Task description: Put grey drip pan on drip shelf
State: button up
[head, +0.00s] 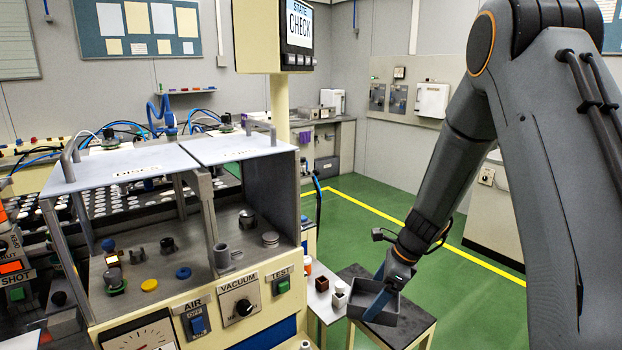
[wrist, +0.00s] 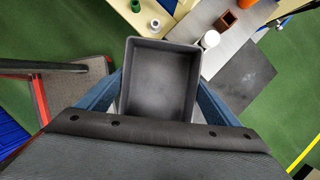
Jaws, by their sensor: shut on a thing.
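The grey drip pan (head: 372,309) is an open rectangular tray, seen in the head view at the lower middle. My gripper (head: 384,290) is shut on it with blue fingers. In the wrist view the empty pan (wrist: 160,80) fills the middle, with a finger along each side. In the head view the pan appears over or beside a dark-topped stool (head: 412,326); the gap under it cannot be judged. A pale grey side shelf (head: 322,309) juts from the machine to its left. No label shows which surface is the drip shelf.
Green floor (head: 400,215) is clear behind the stool.

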jog(key=s+d+f+n+g+h+b, duration=0.1)
jog(key=s+f+n+g+h+b, duration=0.1)
jog(key=f+n, duration=0.7)
jog(key=s+d+f+n+g+h+b, duration=0.2)
jog(key=s+f+n+g+b, duration=0.2)
jog(key=s+f+n+b, duration=0.2)
notch_tip(320, 180, down, 4)
jog(key=n+b, duration=0.2)
jog(key=n, duration=0.4)
jog(key=shift+s, duration=0.25)
